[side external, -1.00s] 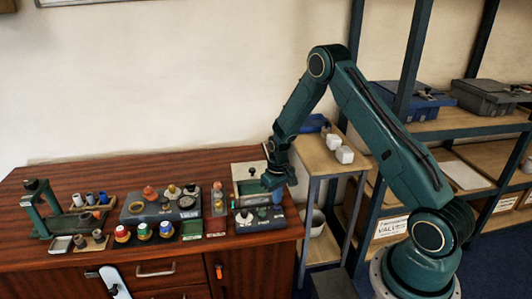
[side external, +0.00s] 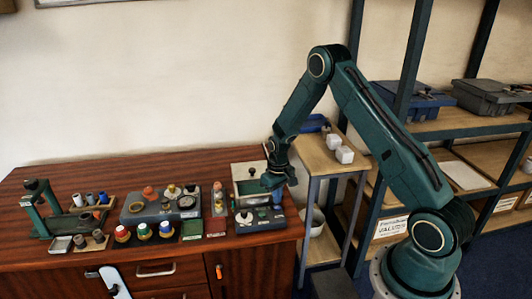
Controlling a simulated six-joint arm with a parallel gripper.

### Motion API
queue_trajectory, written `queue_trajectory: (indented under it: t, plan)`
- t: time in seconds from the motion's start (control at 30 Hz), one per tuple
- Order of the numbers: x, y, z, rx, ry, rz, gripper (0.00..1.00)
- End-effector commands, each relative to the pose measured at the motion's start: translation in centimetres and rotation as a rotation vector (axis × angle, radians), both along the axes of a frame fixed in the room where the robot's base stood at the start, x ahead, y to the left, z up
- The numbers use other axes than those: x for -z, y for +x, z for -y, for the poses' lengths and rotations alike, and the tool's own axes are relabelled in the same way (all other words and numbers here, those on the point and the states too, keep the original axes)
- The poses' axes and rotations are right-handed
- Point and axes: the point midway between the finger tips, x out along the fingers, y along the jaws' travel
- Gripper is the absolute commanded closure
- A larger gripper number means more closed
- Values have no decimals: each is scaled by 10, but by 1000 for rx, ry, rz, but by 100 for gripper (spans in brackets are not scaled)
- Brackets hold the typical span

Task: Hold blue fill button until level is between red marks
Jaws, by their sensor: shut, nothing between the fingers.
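My gripper (side external: 274,187) is shut and points down over the right end of the wooden bench, at the back edge of a dark grey control box (side external: 262,225). A small blue part (side external: 278,198) shows right below the fingertips; I cannot tell whether it is the blue fill button or whether they touch. The box also carries a pale knob (side external: 244,217). A narrow upright piece (side external: 218,197) stands left of the box; it may be the level gauge, but the level and red marks are too small to read.
A grey panel with knobs and a dial (side external: 160,208), several colored caps (side external: 143,233) and a green stand (side external: 42,205) fill the bench to the left. A small side table (side external: 325,165) stands right of the bench.

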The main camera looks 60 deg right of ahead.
Motion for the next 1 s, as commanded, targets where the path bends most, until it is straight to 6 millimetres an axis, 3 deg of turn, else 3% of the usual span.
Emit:
queue_trajectory:
  t: [1.0]
  plan:
    - [10, 0, 0, 0, 0, 0, 100]
